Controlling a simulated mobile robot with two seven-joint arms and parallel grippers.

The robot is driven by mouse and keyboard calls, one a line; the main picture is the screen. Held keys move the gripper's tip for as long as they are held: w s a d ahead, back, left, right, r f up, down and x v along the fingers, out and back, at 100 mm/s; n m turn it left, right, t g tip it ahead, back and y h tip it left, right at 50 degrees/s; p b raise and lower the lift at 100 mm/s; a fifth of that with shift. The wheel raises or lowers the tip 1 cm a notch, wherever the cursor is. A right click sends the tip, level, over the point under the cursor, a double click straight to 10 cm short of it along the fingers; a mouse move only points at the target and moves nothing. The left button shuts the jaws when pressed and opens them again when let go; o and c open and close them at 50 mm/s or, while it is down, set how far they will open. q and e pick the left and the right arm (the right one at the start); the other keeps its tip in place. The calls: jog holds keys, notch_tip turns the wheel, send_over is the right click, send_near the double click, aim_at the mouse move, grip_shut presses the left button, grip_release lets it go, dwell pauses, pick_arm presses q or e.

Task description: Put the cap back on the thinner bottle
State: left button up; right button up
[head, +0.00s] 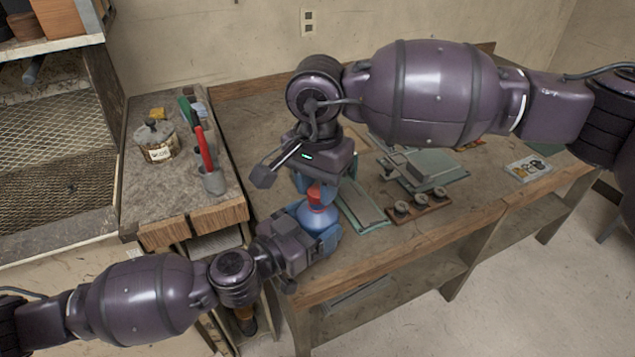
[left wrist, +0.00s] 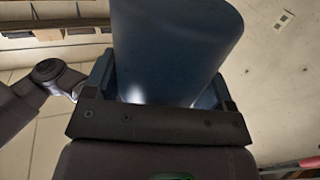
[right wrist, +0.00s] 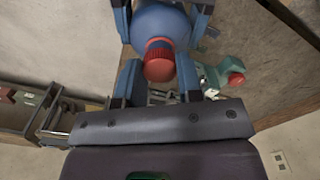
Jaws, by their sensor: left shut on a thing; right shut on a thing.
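The blue bottle (head: 318,217) is held over the front left corner of the workbench, roughly upright. My left gripper (head: 316,232) is shut on its body; the bottle fills the space between the fingers in the left wrist view (left wrist: 178,50). The red cap (head: 314,192) is at the bottle's top, between the fingers of my right gripper (head: 322,180), which points down from above and is shut on it. In the right wrist view the cap (right wrist: 159,62) is in line with the bottle (right wrist: 162,24). I cannot tell whether it is seated on the neck.
The workbench (head: 400,245) holds a grey-green device (head: 425,168), a wooden block with round pieces (head: 418,206) and a small tray (head: 528,167). A side stand at left carries a metal can (head: 157,142) and a cup of red and green-handled tools (head: 213,181).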

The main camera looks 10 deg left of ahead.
jog(key=shift+f, duration=0.45)
